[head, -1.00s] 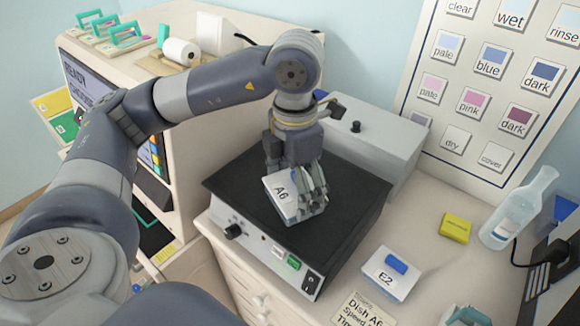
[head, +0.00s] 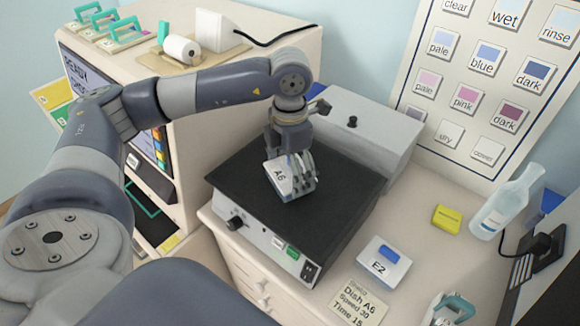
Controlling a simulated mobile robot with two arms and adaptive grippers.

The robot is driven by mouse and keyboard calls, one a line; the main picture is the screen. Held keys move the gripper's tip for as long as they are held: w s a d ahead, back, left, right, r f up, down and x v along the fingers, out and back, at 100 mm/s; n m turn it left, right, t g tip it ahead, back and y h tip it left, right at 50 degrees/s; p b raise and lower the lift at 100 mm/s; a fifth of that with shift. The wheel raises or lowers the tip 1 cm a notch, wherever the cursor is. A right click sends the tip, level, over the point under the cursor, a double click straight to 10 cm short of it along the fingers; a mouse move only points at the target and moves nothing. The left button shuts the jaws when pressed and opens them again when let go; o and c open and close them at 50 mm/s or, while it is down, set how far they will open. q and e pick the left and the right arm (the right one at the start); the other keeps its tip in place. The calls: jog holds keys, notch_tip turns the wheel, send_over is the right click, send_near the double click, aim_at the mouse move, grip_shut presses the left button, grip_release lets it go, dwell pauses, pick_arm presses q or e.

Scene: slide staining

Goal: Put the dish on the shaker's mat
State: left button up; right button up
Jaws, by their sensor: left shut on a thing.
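The dish marked A6 (head: 280,176) is a small white box with a lettered face. My left gripper (head: 300,178) is shut on this dish, its fingers at the dish's right side. The dish is over the middle of the shaker's black mat (head: 328,205). I cannot tell whether it touches the mat. The shaker (head: 262,240) has a pale front with a knob, a green button and a black switch.
A second dish marked E2 (head: 384,264) with a blue piece on top stands right of the shaker. A note reading Dish A6 (head: 358,302), a yellow block (head: 447,217) and a clear bottle (head: 505,205) are also on the counter. A grey box (head: 372,140) stands behind the mat.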

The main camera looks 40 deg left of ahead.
pick_arm(q)
jog(key=shift+f, duration=0.15)
jog(key=o, duration=1.1)
jog(key=shift+c, duration=0.2)
